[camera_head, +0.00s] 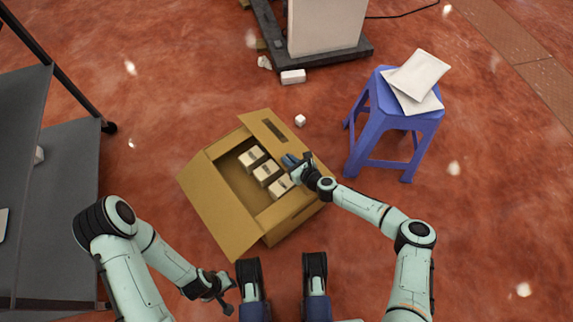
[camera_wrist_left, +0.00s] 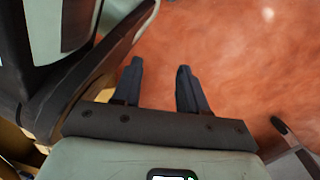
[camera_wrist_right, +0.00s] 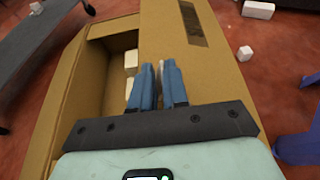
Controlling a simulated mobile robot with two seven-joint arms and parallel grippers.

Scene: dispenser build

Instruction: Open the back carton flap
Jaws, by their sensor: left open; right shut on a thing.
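An open cardboard carton (camera_head: 222,205) stands on the floor in the head view, with three small white boxes (camera_head: 266,173) inside. Its back flap (camera_head: 268,122), with a dark slot, lies along the far right side; it also shows in the right wrist view (camera_wrist_right: 213,70). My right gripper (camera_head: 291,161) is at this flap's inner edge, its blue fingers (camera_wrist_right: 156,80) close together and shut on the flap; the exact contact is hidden. My left gripper (camera_head: 226,300) is open and empty, low in front of the carton; its fingers are apart in the left wrist view (camera_wrist_left: 160,68).
A blue stool (camera_head: 385,125) with white packets on top stands right of the carton. A grey shelf (camera_head: 65,180) is at the left. Small white blocks (camera_head: 300,120) lie on the floor behind the carton. The floor at far right is mostly clear.

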